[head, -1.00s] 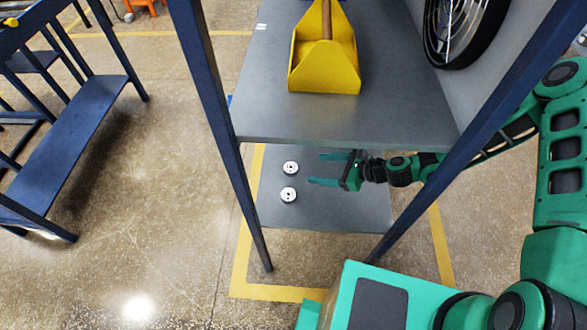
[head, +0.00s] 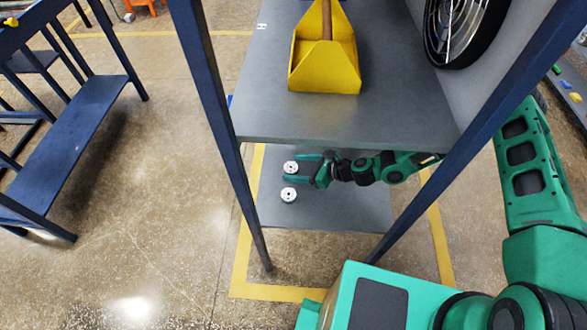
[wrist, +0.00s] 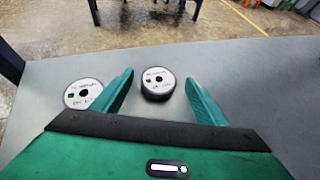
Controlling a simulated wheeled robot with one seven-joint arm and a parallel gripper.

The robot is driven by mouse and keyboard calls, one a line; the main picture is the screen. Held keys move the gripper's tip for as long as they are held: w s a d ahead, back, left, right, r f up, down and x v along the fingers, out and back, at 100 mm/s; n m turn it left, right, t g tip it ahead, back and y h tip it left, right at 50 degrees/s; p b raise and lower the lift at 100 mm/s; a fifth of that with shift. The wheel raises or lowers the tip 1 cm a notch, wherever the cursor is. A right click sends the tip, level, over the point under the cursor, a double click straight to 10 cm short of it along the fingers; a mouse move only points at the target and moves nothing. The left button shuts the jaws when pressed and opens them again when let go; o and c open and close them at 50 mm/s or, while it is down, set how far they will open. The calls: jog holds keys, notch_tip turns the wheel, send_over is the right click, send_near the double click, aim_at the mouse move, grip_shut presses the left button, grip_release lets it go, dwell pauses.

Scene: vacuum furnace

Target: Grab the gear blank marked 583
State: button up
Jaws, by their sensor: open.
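Two round white-faced gear blanks with dark centre holes lie on the lower shelf. The far one (head: 290,167) shows in the wrist view (wrist: 158,77) between my fingertips, with a dark side edge. The near one (head: 288,195) shows in the wrist view (wrist: 75,97) outside my left finger, partly covered by it. Both faces carry small handwriting and a green mark; I cannot read which is 583. My gripper (head: 291,167) is open, fingers pointing left in the head view, around the far blank.
Blue posts (head: 220,130) flank the shelves. A blue rack (head: 65,150) stands at the left, with open floor between.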

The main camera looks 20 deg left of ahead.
jog(key=shift+w+a+f, duration=0.1)
jog(key=shift+a+f, duration=0.05)
jog(key=shift+a, duration=0.1)
jog(key=shift+c, duration=0.7)
jog(key=c, duration=1.3)
